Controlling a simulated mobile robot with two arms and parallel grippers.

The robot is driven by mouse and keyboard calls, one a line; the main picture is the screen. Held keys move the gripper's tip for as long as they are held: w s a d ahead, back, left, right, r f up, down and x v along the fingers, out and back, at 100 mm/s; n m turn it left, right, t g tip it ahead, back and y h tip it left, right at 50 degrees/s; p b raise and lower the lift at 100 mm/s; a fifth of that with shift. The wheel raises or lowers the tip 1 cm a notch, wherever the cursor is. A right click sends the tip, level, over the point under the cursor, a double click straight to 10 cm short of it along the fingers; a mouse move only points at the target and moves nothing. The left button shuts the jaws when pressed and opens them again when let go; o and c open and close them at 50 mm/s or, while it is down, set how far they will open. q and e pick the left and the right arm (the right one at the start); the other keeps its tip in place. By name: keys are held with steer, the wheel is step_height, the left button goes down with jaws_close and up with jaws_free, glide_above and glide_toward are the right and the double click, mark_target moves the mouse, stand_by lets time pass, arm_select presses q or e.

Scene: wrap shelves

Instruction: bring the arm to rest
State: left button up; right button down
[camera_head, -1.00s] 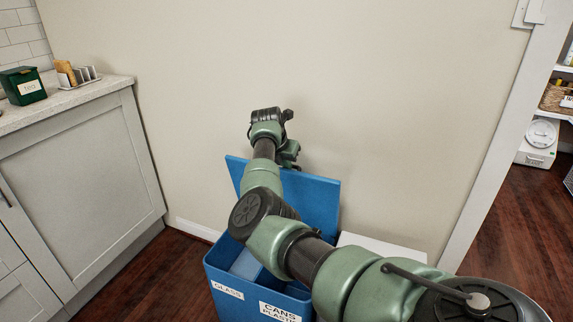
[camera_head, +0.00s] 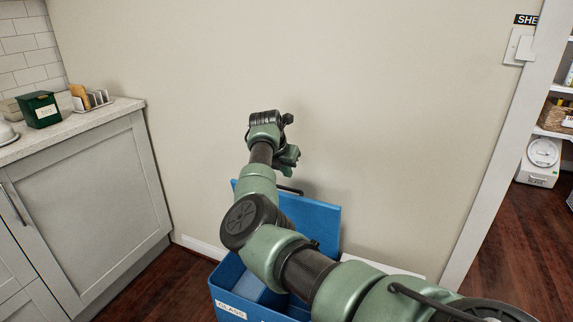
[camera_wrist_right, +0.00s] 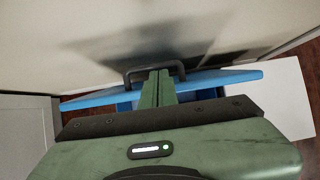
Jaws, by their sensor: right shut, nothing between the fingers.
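My right arm reaches across the head view from the lower right, over a blue recycling bin (camera_head: 225,290). My right gripper (camera_head: 288,162) is at the far end of it, near the wall and just above the bin's raised blue lid (camera_head: 318,218). In the right wrist view, the gripper's green fingers (camera_wrist_right: 158,78) are together with nothing between them. A dark bar handle (camera_wrist_right: 135,74) on the lid appears right by the fingertips; I cannot tell whether they touch it. My left gripper is not in view.
A grey cabinet (camera_head: 90,200) with a pale worktop stands at the left, holding a green tea box (camera_head: 40,110) and a toast rack (camera_head: 98,98). A plain wall (camera_head: 400,110) is behind the arm. A doorway with shelves is at the right. A white surface (camera_wrist_right: 290,95) lies beside the bin.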

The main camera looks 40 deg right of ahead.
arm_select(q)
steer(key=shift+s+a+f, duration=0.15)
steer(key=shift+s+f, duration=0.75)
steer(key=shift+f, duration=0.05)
arm_select(e)
steer(key=shift+a+r, duration=0.15)
steer(key=shift+r, duration=0.4)
